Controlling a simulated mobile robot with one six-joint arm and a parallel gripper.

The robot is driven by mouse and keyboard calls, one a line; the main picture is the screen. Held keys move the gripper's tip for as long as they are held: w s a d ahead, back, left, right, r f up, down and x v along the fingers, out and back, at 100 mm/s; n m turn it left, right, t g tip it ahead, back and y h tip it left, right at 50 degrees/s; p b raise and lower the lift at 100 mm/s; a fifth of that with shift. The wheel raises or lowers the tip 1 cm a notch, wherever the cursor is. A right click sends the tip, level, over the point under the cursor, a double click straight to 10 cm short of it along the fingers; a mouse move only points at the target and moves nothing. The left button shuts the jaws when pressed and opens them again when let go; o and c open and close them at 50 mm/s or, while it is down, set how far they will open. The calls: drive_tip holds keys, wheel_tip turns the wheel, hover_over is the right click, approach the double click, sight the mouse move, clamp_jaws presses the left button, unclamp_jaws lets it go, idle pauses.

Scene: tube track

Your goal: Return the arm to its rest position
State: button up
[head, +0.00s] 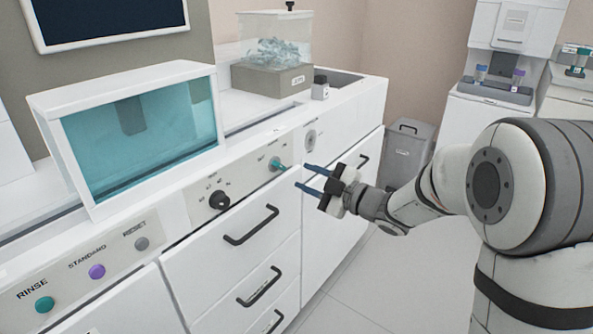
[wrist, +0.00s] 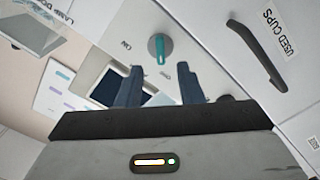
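My gripper (head: 308,178) is stretched out to the left in the head view, its two blue fingers apart with nothing between them. It is in front of the white cabinet front, near a teal knob (head: 277,164) on the panel. In the wrist view my gripper (wrist: 159,88) also shows its fingers spread and empty. The teal knob (wrist: 160,50) on its grey round base shows beyond the fingertips, apart from them. My arm reaches in from the right of the head view.
A drawer handle (head: 251,225) and other handles jut from the cabinet below. A black dial (head: 219,200) is left of the teal knob. A teal-windowed box (head: 140,132) and a clear bin (head: 275,42) stand on the counter. A grey waste bin (head: 405,150) stands behind my arm. The floor front right is clear.

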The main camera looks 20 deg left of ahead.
drive_tip(key=shift+s+d, duration=0.2)
drive_tip(key=shift+d, duration=0.25)
drive_tip(key=w+d+r+m+t+h+p, duration=0.3)
drive_tip(key=d+r+m+t+h+p, duration=0.3)
drive_tip(key=d+r+m+h+p, duration=0.35)
drive_tip(key=s+d+r+m+g+h+p, duration=0.1)
drive_tip(key=s+d+r+m+h+p, duration=0.15)
drive_tip(key=d, duration=0.35)
drive_tip(key=s+d+r+m+g+h+p, duration=0.1)
drive_tip(key=s+d+r+m+h+p, duration=0.15)
drive_tip(key=d, duration=0.45)
drive_tip(key=s+d+r+m+g+p, duration=0.1)
drive_tip(key=s+m+g+p, duration=0.1)
drive_tip(key=s, duration=0.5)
drive_tip(key=s+d+r+m+g+h+p, duration=0.1)
drive_tip(key=s+d+r+m+g+p, duration=0.1)
drive_tip(key=s+p, duration=0.3)
drive_tip(key=s+d+r+m+g+h+p, duration=0.1)
drive_tip(key=s+m+g+p, duration=0.3)
drive_tip(key=s, duration=0.7)
drive_tip(key=shift+d+r, duration=0.45)
drive_tip(key=shift+d, duration=0.2)
